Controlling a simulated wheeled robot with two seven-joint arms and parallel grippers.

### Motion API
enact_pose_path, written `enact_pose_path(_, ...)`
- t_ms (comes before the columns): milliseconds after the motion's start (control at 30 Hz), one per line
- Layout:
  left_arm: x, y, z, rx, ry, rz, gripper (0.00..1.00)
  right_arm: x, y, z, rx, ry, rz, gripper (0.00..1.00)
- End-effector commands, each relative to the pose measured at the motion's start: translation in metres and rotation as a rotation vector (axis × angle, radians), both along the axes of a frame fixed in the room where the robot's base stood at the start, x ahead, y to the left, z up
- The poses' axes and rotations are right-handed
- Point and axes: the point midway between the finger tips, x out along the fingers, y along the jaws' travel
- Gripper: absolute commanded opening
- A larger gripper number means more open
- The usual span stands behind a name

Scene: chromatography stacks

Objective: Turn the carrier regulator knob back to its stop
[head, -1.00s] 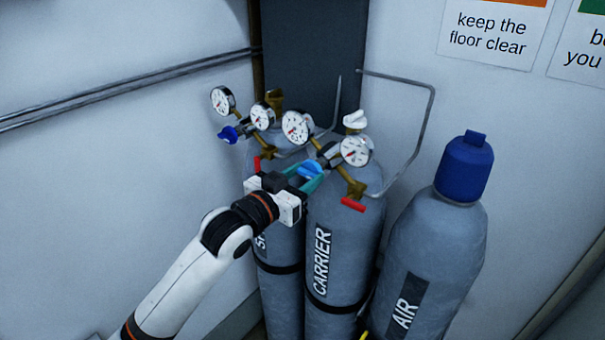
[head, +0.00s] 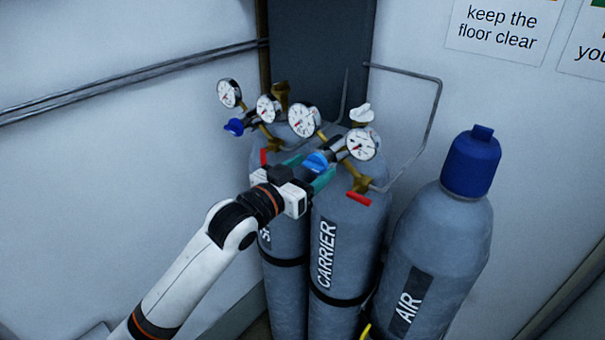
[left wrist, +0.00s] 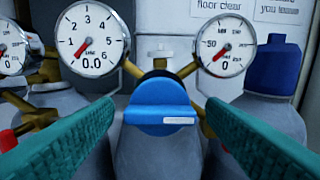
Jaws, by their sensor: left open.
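The blue carrier regulator knob (head: 316,162) sits on the front of the regulator above the cylinder labelled CARRIER (head: 340,255). In the left wrist view the knob (left wrist: 160,107) is centred, with its grip bar level and a white mark at the bar's right end. My left gripper (head: 308,175) is open, its teal fingers on either side of the knob with gaps visible to both. The left gauge (left wrist: 92,38) reads near 0 on its 0.0 dial; the right gauge (left wrist: 225,40) also has a red needle pointing low left. My right gripper is not in view.
A neighbouring cylinder with its own blue knob (head: 234,127) and gauges stands at the left. The AIR cylinder (head: 440,250) with a blue cap stands at the right. A red valve handle (head: 358,198) and a bent grey pipe (head: 437,100) are close by.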

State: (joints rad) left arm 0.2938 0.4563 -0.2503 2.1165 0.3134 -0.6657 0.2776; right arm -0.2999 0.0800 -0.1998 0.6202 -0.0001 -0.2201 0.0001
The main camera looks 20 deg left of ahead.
Motion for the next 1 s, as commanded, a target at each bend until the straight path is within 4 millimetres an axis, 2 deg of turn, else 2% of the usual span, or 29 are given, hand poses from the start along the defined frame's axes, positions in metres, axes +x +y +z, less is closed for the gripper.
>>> enact_pose_path(167,-0.018,0.007,-0.004,0.001,0.000,0.000,0.65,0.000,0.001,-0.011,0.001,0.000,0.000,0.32)
enact_pose_path(500,-0.085,0.030,-0.005,0.003,0.001,-0.001,0.65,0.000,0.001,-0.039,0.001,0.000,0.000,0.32)
enact_pose_path(600,-0.098,0.036,-0.003,0.001,0.004,0.001,0.65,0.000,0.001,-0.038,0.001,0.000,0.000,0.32)
enact_pose_path(800,-0.111,0.040,-0.001,-0.001,0.003,-0.001,0.65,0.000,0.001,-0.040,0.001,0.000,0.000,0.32)
enact_pose_path(1000,-0.112,0.041,0.000,-0.002,0.002,-0.001,0.65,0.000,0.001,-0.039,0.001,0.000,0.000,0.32)
